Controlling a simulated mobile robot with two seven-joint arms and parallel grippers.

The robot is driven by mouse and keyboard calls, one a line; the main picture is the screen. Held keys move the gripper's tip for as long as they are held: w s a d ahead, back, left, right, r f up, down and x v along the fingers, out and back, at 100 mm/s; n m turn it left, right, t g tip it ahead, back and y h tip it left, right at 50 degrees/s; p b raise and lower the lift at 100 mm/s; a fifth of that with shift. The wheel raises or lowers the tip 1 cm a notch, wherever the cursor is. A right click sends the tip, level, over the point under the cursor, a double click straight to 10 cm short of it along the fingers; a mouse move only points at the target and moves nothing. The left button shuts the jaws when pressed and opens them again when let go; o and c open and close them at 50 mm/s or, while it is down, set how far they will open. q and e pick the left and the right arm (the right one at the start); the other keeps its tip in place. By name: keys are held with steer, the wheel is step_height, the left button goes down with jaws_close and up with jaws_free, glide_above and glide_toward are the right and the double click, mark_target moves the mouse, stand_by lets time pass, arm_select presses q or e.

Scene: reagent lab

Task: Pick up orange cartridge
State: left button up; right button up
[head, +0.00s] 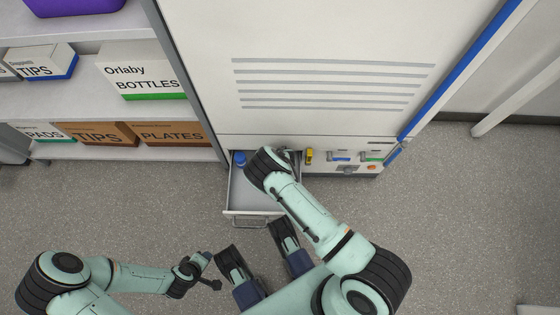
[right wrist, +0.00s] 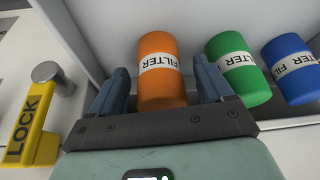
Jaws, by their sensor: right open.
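The orange cartridge (right wrist: 161,88) has a white FILTER label and lies in an open drawer (head: 243,213). In the right wrist view it sits between the two spread fingers of my right gripper (right wrist: 160,66), with a small gap showing near each finger. My right forearm and wrist hide the orange cartridge in the head view. My left gripper (head: 206,272) is low on the left in the head view, over the floor and away from the drawer; its jaws are too small to judge.
A green cartridge (right wrist: 238,82) and a blue cartridge (right wrist: 289,71) stand to the right of the orange one; the blue also shows in the head view (head: 239,158). A yellow LOCK handle (right wrist: 35,133) is left of the gripper. A shelf with boxes (head: 140,74) stands left of the cabinet.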

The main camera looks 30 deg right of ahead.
steer(key=shift+w+f, duration=0.15)
steer(key=shift+f, duration=0.1)
steer(key=c, duration=1.1)
steer(key=shift+r, duration=0.1)
